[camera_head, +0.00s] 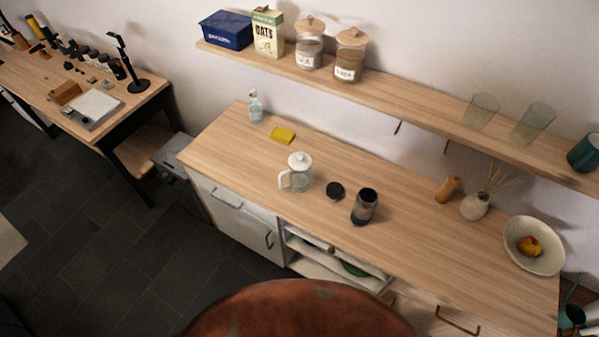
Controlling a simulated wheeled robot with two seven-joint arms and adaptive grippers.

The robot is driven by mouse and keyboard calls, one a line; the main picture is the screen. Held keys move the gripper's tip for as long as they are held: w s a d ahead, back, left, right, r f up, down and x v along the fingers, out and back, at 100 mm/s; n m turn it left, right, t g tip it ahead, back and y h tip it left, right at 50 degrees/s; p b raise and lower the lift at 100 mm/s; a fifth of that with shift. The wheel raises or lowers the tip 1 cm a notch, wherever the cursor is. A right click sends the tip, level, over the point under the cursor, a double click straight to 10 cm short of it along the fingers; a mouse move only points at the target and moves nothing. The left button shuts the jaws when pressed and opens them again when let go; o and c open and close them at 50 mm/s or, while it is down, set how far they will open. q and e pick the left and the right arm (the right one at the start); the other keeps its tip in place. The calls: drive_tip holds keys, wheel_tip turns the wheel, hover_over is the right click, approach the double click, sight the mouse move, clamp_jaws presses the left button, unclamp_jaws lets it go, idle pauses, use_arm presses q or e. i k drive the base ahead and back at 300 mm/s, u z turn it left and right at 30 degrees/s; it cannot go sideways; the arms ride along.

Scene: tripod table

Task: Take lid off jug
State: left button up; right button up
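The jug (301,180) is a clear vessel with a white handle on its left side. It stands upright on the wooden counter (235,147). A white lid (299,160) with a small knob sits on top of the jug. No gripper shows in the head view, and nothing touches the jug or its lid.
A black round object (335,190) and a dark cylindrical container (365,207) stand right of the jug. A yellow item (283,135) and a clear bottle (256,107) are behind it. A wall shelf (400,97) overhangs the back. A reddish-brown round surface (300,312) fills the bottom foreground.

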sight(298, 161)
drive_tip(key=k, duration=0.5)
drive_tip(key=u, duration=1.25)
drive_tip(key=i, duration=0.75)
drive_tip(key=z, duration=1.65)
